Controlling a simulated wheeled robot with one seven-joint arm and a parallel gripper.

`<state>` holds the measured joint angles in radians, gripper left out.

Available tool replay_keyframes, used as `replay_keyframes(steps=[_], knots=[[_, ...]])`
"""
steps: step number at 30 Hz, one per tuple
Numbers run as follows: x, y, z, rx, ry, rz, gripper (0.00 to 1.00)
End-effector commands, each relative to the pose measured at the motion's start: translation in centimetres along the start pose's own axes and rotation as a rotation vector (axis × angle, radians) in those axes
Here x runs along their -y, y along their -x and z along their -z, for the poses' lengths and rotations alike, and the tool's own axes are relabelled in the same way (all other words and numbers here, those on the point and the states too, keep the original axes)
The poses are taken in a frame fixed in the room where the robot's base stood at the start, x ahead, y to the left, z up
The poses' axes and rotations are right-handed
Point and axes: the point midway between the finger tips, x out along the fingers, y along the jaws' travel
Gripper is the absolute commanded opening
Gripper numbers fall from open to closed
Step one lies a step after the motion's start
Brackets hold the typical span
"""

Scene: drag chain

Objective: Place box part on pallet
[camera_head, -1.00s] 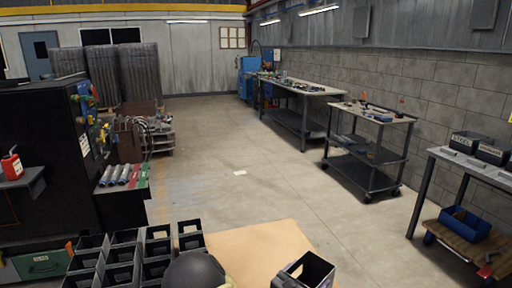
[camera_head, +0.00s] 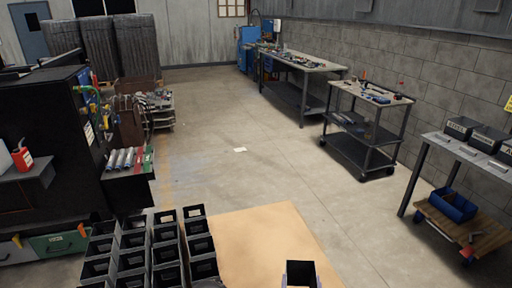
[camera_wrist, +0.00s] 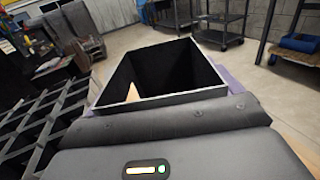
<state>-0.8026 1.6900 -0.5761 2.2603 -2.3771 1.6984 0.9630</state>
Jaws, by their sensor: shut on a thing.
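A black open-topped box part (camera_head: 301,274) is at the bottom of the head view, over the right part of a flat tan sheet (camera_head: 250,243), which looks like the pallet's top. My gripper (camera_head: 301,284) is shut on this box, with small pale purple finger parts at its sides. In the wrist view the box part (camera_wrist: 165,96) opens upward in front of the gripper body, and a purple finger shows at its right. Several similar black boxes (camera_head: 150,252) stand in rows at the tan sheet's left. The underside of the held box is hidden, so I cannot tell its height.
A dark cabinet (camera_head: 45,130) stands at the left. A three-tier cart (camera_head: 365,135) and a long workbench (camera_head: 300,85) stand along the right wall. A table with black bins (camera_head: 470,140) is at the near right.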

Motion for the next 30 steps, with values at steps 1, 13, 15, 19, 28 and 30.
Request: replay_keyframes(steps=[1, 13, 15, 19, 28, 30], knots=[[0.3, 0.5, -0.4, -0.001, 0.005, -0.02, 0.3], [0.7, 2.1, 0.8, 0.005, 0.001, -0.077, 0.3], [0.7, 2.1, 0.8, 0.005, 0.001, -0.078, 0.3], [0.6, 2.1, 0.8, 0.004, 0.002, -0.08, 0.3], [0.6, 2.1, 0.8, 0.004, 0.001, -0.078, 0.3], [0.6, 2.1, 0.8, 0.004, 0.001, -0.078, 0.3]])
